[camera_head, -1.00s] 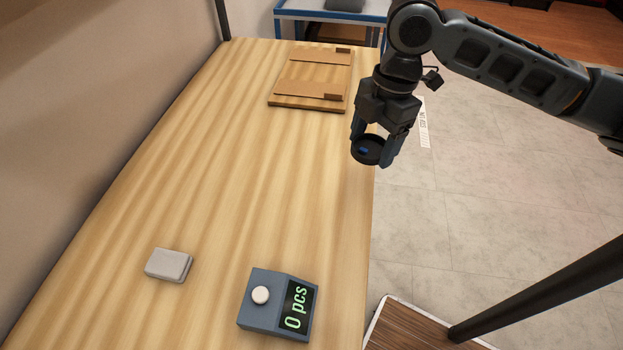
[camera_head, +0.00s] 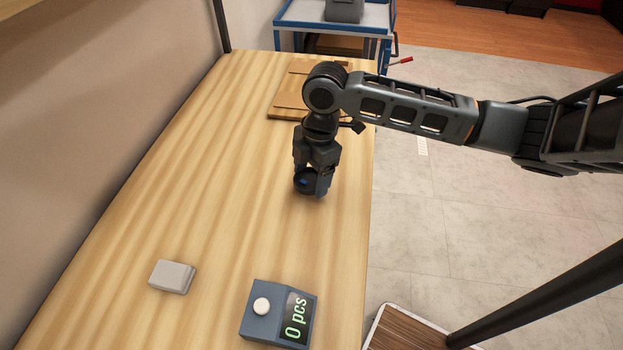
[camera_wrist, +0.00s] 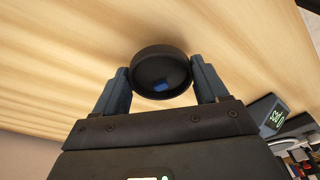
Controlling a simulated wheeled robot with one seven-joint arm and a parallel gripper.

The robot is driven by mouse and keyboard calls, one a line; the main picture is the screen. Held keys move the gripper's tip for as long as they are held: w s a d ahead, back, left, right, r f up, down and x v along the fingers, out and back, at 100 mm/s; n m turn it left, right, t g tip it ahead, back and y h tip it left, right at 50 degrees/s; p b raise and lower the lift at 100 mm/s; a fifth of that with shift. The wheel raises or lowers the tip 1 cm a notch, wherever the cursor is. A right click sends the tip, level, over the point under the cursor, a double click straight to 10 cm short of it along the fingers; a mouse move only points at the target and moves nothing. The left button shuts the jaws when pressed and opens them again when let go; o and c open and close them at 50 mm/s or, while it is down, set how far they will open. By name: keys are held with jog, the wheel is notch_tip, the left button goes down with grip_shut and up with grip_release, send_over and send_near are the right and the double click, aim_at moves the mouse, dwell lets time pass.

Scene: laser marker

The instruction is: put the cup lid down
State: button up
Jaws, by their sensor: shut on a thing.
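The cup lid (camera_wrist: 160,72) is a round black disc with a raised rim and a small blue patch inside. In the wrist view it sits between the two fingers of my gripper (camera_wrist: 162,88), which is shut on it. In the head view my gripper (camera_head: 312,188) points down over the wooden table (camera_head: 200,170), right of its middle, with the lid (camera_head: 304,183) at the fingertips. The lid is low over the wood; I cannot tell whether it touches. The fingers hide part of it.
A blue-grey counter box (camera_head: 270,322) with a white button and "0 pcs" display stands at the front. A grey block (camera_head: 172,276) lies left of it. A wooden board (camera_head: 290,95) lies at the back, partly behind my arm. The table's middle left is clear.

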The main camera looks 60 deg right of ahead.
jog(key=shift+f, duration=1.25)
jog(key=shift+f, duration=0.15)
jog(key=o, duration=1)
